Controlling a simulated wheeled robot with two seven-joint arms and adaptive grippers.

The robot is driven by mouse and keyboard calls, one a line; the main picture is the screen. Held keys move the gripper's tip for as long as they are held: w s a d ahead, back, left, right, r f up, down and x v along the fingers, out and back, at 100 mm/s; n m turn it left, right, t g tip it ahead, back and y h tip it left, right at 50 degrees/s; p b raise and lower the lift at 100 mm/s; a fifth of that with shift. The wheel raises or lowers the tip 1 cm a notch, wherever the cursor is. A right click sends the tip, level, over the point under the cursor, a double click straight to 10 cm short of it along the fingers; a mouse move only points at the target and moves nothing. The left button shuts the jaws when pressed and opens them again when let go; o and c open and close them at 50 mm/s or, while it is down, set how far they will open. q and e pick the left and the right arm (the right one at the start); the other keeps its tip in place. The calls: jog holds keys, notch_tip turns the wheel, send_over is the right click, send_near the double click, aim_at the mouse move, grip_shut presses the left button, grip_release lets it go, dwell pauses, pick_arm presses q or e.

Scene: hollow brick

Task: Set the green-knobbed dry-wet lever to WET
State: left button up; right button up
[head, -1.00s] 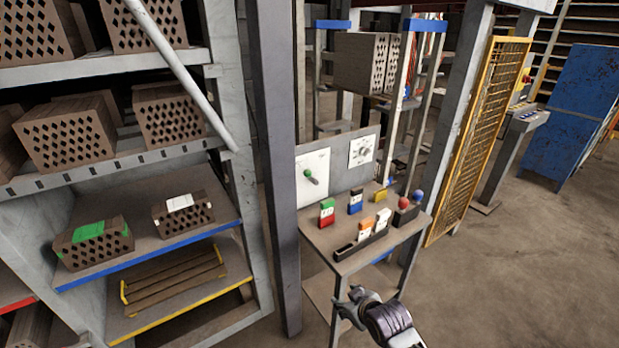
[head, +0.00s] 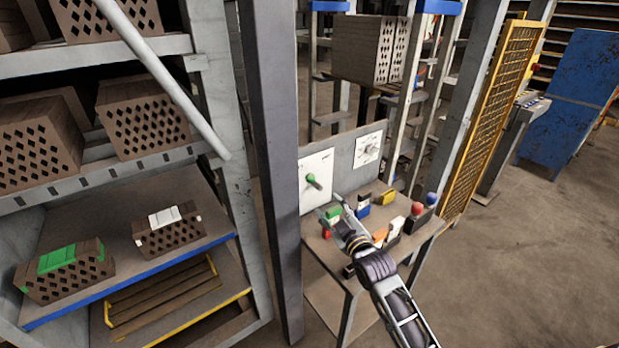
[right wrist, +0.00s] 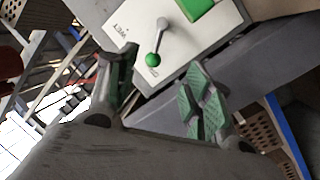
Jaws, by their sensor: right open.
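The dry-wet lever has a green knob (head: 311,178) and sits on a white panel (head: 317,163) above a small work table. In the right wrist view the green knob (right wrist: 152,60) lies beside the DRY lettering, and the WET lettering (right wrist: 121,28) is farther up and left. The lever's metal stem runs from its pivot to the knob. My right gripper (head: 336,214) is open and empty, just in front of and below the lever in the head view. Its fingers (right wrist: 160,80) straddle the knob's line in the wrist view, with no contact visible. My left gripper is not in view.
A second panel with a dial (head: 368,148) stands to the right. A dark upright post (head: 272,170) and brick shelves are left. Open floor lies right.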

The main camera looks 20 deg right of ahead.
send_near(314, 182)
jog(key=shift+w, duration=0.5)
jog(key=shift+w+a+f+p, duration=0.1)
jog(key=shift+w+p, duration=0.05)
jog(key=shift+w, duration=0.7)
jog(key=shift+w+a+f+p, duration=0.1)
jog(key=shift+w+f+p, duration=0.05)
jog(key=shift+w, duration=0.65)
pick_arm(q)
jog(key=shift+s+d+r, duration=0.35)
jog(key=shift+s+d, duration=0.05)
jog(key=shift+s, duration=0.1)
pick_arm(e)
jog(key=shift+w+a, duration=0.2)
jog(key=shift+w, duration=1.35)
jog(key=shift+w+a, duration=0.15)
jog(key=shift+w, duration=1.4)
jog(key=shift+c, duration=0.3)
grip_shut()
